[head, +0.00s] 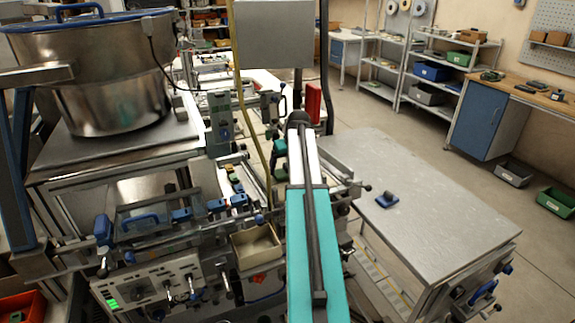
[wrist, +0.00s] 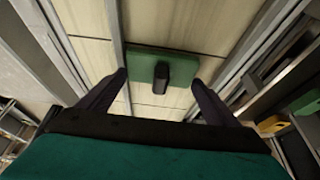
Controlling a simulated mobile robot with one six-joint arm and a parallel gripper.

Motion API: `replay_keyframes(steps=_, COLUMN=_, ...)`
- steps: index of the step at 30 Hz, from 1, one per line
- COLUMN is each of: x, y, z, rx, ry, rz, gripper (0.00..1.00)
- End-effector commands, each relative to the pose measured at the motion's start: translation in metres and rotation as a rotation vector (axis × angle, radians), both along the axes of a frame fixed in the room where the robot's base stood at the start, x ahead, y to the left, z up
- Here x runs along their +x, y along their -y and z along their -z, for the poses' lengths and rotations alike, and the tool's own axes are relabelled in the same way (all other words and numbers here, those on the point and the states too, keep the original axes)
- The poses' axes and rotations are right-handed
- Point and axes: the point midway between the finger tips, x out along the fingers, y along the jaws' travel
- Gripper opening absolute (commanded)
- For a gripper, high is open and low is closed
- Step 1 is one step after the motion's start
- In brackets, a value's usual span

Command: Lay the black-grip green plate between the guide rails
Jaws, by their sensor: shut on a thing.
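In the wrist view the green plate (wrist: 140,66) with its black upright grip (wrist: 161,78) is between the two dark fingers of my gripper (wrist: 158,82). Beyond the plate are pale panels and long grey metal rails, one on the left (wrist: 114,35) and one on the right (wrist: 245,60). I cannot tell whether these are the guide rails or how far the plate is from the panels. In the head view my arm hides the gripper and the plate.
A grey metal table (head: 440,205) on the right carries a small blue block with a dark grip (head: 387,201) and is otherwise clear. A large steel bowl (head: 110,85) and machine frame stand on the left. A beige bin (head: 257,245) sits left of my arm.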

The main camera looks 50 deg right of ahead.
Motion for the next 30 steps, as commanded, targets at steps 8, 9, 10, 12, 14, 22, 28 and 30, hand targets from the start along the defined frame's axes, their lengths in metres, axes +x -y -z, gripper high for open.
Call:
replay_keyframes(steps=8, x=0.000, y=0.001, z=0.002, rx=0.000, ry=0.001, rz=0.001, gripper=0.57)
replay_keyframes(steps=9, x=0.000, y=0.001, z=0.002, rx=0.000, ry=0.001, rz=0.001, gripper=0.57)
replay_keyframes(steps=10, x=0.000, y=0.001, z=0.002, rx=0.000, ry=0.001, rz=0.001, gripper=0.57)
replay_keyframes(steps=12, x=0.000, y=0.001, z=0.004, rx=0.000, ry=0.000, rz=0.001, gripper=0.57)
replay_keyframes(steps=14, x=0.000, y=0.001, z=0.005, rx=0.000, ry=0.000, rz=0.001, gripper=0.57)
replay_keyframes(steps=22, x=-0.001, y=0.001, z=0.011, rx=0.001, ry=0.000, rz=0.002, gripper=0.57)
replay_keyframes(steps=28, x=-0.001, y=0.001, z=0.016, rx=0.003, ry=-0.003, rz=0.002, gripper=0.57)
replay_keyframes(steps=30, x=-0.002, y=0.000, z=0.017, rx=0.005, ry=-0.003, rz=0.003, gripper=0.57)
